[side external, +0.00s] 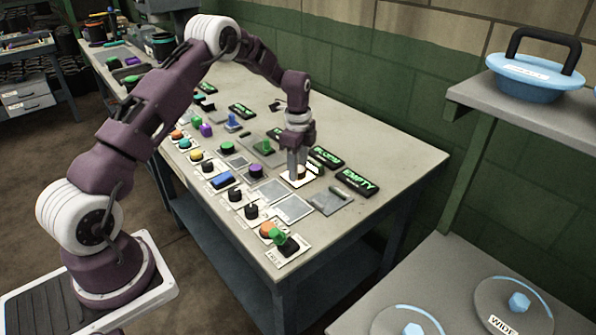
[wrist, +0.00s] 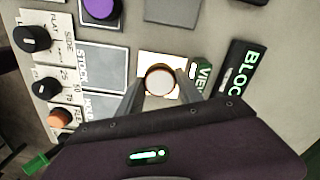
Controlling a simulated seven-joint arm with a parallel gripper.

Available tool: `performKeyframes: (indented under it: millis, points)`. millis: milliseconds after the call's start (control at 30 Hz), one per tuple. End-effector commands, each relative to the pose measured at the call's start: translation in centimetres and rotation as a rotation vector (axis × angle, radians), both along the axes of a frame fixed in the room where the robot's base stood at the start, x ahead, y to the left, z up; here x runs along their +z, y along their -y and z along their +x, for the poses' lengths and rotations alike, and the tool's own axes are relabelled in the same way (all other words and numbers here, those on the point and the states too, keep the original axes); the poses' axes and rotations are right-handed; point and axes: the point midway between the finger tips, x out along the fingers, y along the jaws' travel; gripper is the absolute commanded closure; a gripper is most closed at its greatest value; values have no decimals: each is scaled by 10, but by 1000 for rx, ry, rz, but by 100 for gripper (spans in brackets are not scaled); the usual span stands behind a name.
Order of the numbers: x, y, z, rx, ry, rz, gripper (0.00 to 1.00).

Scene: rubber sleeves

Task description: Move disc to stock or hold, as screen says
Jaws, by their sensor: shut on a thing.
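The disc (wrist: 160,81), pale on top with a brown-orange rim, sits between the fingers of my gripper (wrist: 160,90) in the wrist view. My gripper (side external: 298,174) is shut on it at a bright white pad (side external: 284,178). I cannot tell whether the disc touches the pad. The grey plate marked STOCK (wrist: 105,66) lies left of the disc in the wrist view. Below it is a second grey plate (wrist: 104,106), its label partly readable as HOLD.
A second screen (side external: 357,182) reads EMPTY. Knobs and buttons line the bench's front edge, including an orange button (wrist: 59,118) and a black knob (wrist: 36,38). A green-lit VIEW label (wrist: 202,78) stands close beside the disc. A shelf with a blue handled item (side external: 535,72) is at right.

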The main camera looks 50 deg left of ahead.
Motion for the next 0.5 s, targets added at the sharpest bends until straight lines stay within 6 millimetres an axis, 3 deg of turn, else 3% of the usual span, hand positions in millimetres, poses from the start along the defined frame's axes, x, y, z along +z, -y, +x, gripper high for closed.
performKeyframes:
  millis: [133, 333, 500]
  points:
    - [17, 0, 1, 0, 4, 1, 100]
    - [69, -1, 1, 0, 6, 2, 100]
    - [96, 5, -4, 0, 1, 0, 100]
